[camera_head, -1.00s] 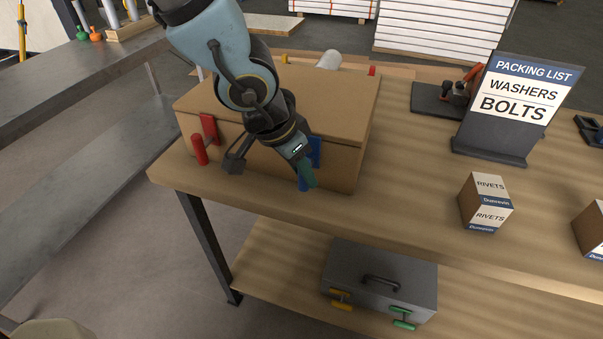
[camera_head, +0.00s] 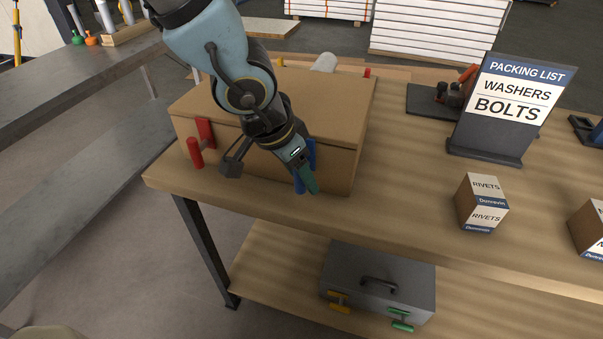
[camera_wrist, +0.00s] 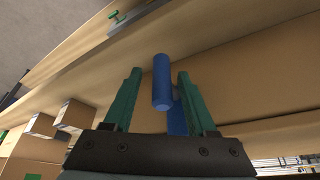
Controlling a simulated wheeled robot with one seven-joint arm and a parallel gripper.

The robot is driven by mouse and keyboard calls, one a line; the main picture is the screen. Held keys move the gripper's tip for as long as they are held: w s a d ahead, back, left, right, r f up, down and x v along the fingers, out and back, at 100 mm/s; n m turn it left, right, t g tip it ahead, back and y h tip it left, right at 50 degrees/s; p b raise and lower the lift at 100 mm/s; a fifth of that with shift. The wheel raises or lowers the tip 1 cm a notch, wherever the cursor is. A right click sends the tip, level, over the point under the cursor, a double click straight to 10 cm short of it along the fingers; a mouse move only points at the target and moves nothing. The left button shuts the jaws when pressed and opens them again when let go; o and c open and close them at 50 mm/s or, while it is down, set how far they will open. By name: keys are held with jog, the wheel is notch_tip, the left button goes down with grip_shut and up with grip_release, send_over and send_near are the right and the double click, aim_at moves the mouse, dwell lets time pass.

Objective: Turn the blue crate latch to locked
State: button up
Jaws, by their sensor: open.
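The blue latch (camera_head: 311,153) is on the front of the brown crate (camera_head: 335,170), near its right end. In the wrist view the latch's blue handle (camera_wrist: 161,85) stands between the two green fingers of my gripper (camera_wrist: 157,92), with a gap visible on each side. My gripper (camera_head: 305,181) is open around the handle at the crate's front face. In the head view my fingers and wrist hide part of the latch. A red latch (camera_head: 204,140) is on the same crate face, to the left.
The crate stands near the front edge of a wooden table (camera_head: 400,215). A packing list sign (camera_head: 508,105) and a rivets box (camera_head: 482,203) stand to the right. A grey case (camera_head: 378,285) with yellow and green latches is on the shelf below.

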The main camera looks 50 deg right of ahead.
jog(key=s+p+v, duration=0.1)
jog(key=p+v, duration=0.5)
jog(key=v, duration=0.4)
jog(key=shift+w+a+r, duration=0.15)
jog(key=shift+w+r, duration=0.1)
jog(key=shift+w, duration=0.25)
jog(key=w+a+n+t+y, duration=0.1)
jog(key=w+a+n, duration=0.5)
jog(key=w, duration=0.5)
jog(key=w+a+n+t+y, duration=0.1)
jog(key=w+a+n+t, duration=0.15)
jog(key=w+a, duration=0.75)
jog(key=w+a+n+y, duration=0.1)
jog(key=w+a+n, duration=0.2)
jog(key=a, duration=0.7)
jog(key=w+a+r+n+y, duration=0.1)
jog(key=w+a+n, duration=0.2)
jog(key=a+n, duration=0.5)
jog(key=a+g, duration=0.1)
jog(key=a, duration=0.2)
jog(key=shift+a+r, duration=0.25)
jog(key=shift+a, duration=0.05)
jog(key=shift+w+n, duration=0.1)
jog(key=shift+n, duration=0.15)
